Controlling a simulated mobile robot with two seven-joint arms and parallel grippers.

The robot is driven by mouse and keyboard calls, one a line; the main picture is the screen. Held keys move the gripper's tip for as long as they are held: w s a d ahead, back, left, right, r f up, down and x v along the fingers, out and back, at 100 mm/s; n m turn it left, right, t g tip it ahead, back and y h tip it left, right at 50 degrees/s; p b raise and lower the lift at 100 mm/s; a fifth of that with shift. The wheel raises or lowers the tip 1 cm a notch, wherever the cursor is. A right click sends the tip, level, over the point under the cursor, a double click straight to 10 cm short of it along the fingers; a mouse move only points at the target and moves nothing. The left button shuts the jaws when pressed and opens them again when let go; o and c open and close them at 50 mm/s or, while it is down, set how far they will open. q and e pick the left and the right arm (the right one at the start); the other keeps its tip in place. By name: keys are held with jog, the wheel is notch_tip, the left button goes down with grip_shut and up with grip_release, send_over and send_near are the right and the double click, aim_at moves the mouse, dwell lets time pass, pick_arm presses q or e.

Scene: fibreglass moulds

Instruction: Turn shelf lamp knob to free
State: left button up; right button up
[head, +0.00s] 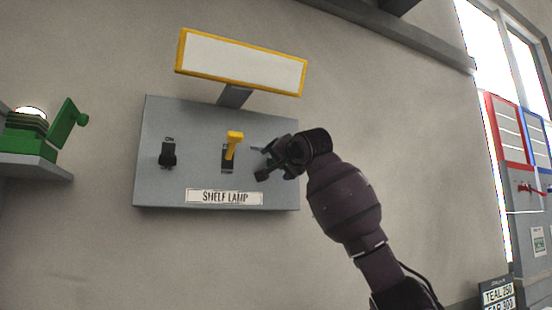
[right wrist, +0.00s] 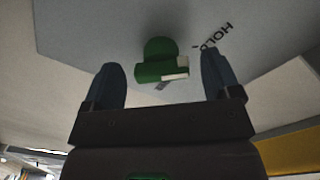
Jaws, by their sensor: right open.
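The grey shelf lamp panel (head: 165,120) is on the wall, with a "SHELF LAMP" label (head: 224,197) along its bottom. A green knob (right wrist: 157,52) with a white mark shows in the right wrist view, on the panel face beside the word "HOLD" (right wrist: 212,36). My right gripper (head: 264,162) is open at the panel's right part and hides the knob in the head view. In the right wrist view its two fingers (right wrist: 163,85) stand apart, with the knob between and just beyond them. No "free" marking is visible. My left gripper is not in view.
A black switch (head: 168,155) and a yellow lever (head: 233,145) sit left of my right gripper on the panel. A yellow-framed blank sign (head: 241,63) stands above. A green device (head: 40,135) rests on a shelf (head: 35,167) at the left.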

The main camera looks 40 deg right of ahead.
jog(key=shift+x, duration=0.85)
jog(key=c, duration=0.9)
